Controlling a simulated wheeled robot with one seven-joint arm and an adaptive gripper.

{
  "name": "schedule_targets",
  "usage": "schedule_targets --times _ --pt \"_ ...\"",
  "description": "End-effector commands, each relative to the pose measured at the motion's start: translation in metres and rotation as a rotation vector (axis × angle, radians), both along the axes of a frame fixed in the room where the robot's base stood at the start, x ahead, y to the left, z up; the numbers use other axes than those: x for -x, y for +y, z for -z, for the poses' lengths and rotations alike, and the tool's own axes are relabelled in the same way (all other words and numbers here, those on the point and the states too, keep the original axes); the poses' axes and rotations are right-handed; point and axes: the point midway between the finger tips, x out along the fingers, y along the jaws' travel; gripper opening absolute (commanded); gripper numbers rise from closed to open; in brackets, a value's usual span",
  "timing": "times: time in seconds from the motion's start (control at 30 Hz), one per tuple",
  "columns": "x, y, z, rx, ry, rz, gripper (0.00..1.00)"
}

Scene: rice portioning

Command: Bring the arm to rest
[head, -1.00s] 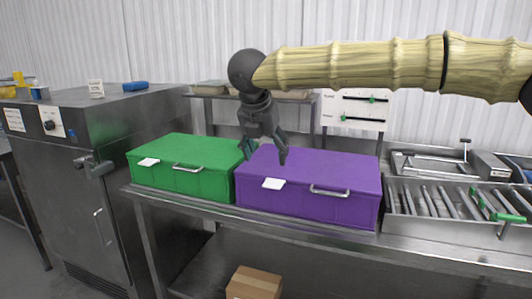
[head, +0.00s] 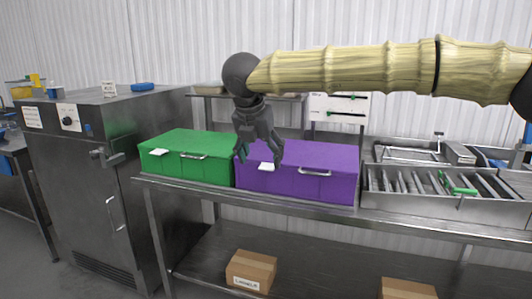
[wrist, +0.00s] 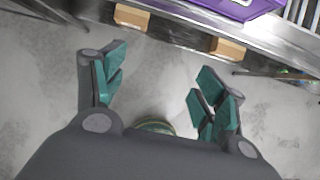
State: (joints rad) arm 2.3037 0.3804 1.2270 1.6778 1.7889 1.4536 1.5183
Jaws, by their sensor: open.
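My arm reaches in from the right in the head view, and my gripper (head: 259,158) hangs from its end, fingers pointing down. The gripper is open and empty, in front of the green box (head: 190,166) and the purple box (head: 325,184) as seen from the head. In the wrist view, my gripper (wrist: 158,88) shows its fingers spread over bare floor. The purple box's edge (wrist: 225,14) shows at the top of that view. Both boxes are closed and stand side by side on the steel table.
The steel table (head: 400,220) has a metal tray (head: 440,206) with rollers at right. A dark metal cabinet (head: 110,170) stands at left. Cardboard boxes (head: 250,271) (head: 408,290) lie on the lower shelf.

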Motion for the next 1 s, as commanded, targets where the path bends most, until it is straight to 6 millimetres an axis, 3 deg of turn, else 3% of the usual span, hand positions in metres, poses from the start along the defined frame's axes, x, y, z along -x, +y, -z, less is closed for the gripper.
schedule_targets --times 0.33,0.57,0.67,0.8,1.0 --pt "-0.017 0.003 0.062 0.144 -0.018 -0.147 0.71" --pt "-0.027 -0.009 0.125 0.294 -0.024 -0.301 0.71" --pt "-0.03 -0.017 0.165 0.389 -0.019 -0.412 0.71" --pt "-0.025 -0.033 0.241 0.564 0.002 -0.647 0.71" --pt "0.005 -0.058 0.35 0.8 0.063 -1.059 0.71"
